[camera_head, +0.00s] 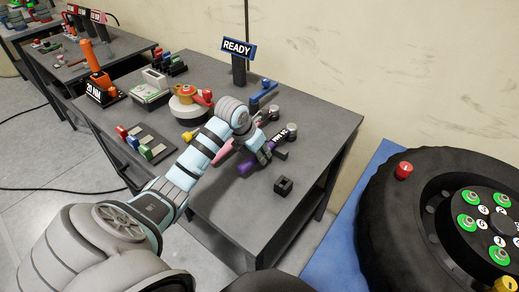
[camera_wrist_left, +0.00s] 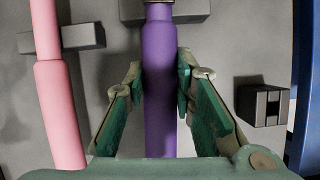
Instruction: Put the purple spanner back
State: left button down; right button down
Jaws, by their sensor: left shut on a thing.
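The purple spanner (camera_head: 244,168) is at my left gripper (camera_head: 263,154) over the right part of the grey table (camera_head: 318,150). In the left wrist view, the purple handle (camera_wrist_left: 158,75) runs lengthwise between the two fingers of the left gripper (camera_wrist_left: 160,92), which is shut on it. Its upper end passes in front of a grey block (camera_wrist_left: 190,10); I cannot tell whether it touches the block. The pink tool (camera_wrist_left: 58,95) lies left of it. My gripper and arm hide part of the spanner in the head view. My right gripper is not in view.
A small dark block (camera_head: 284,186) with a square socket stands near the table's front right. A READY sign (camera_head: 238,48) stands at the back. A blue tool (camera_head: 264,93) lies behind my gripper. A big wheel (camera_head: 385,215) is at the right.

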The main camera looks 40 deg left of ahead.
pick_arm(q)
jog(key=c, duration=1.3)
grip_release()
jog(key=shift+f, duration=0.1)
jog(key=shift+s, duration=0.1)
jog(key=v, duration=1.2)
